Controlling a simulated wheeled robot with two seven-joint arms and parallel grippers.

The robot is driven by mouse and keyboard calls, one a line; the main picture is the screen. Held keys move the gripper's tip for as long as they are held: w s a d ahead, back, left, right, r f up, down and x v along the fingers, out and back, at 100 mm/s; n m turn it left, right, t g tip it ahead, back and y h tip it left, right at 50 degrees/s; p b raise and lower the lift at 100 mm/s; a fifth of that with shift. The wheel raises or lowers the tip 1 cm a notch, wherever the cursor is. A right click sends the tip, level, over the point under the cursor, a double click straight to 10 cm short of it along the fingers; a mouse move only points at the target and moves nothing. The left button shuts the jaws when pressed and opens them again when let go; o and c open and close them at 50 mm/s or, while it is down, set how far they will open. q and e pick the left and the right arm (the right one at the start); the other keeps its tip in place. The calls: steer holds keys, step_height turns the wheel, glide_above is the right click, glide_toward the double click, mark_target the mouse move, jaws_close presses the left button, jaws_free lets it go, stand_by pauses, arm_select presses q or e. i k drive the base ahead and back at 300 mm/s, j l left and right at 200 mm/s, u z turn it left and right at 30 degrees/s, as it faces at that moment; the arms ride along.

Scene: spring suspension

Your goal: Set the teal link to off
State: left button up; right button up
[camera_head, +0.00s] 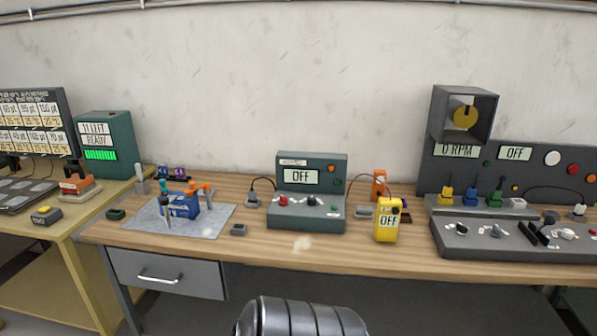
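No part is clearly labelled as the teal link, and its state cannot be read. A small teal-topped piece (165,185) stands beside a blue block (182,205) on the grey mat (214,221), at the left of the wooden bench. An orange piece (199,188) sits by the block's upper right. A grey-green console (306,217) at the bench's middle has a display (299,176) reading OFF. Neither of my grippers is in view.
A yellow meter (386,220) reading OFF stands right of the console. A large dark panel (515,159) and control box (480,241) fill the bench's right. A green box (107,145) reading READY is at left. The bench's front strip is mostly clear.

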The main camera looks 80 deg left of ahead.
mark_target(162, 181)
steer(key=k+l+u, duration=0.1)
steer(key=u, duration=3.5)
steer(key=i+j, duration=0.75)
steer(key=j, duration=0.2)
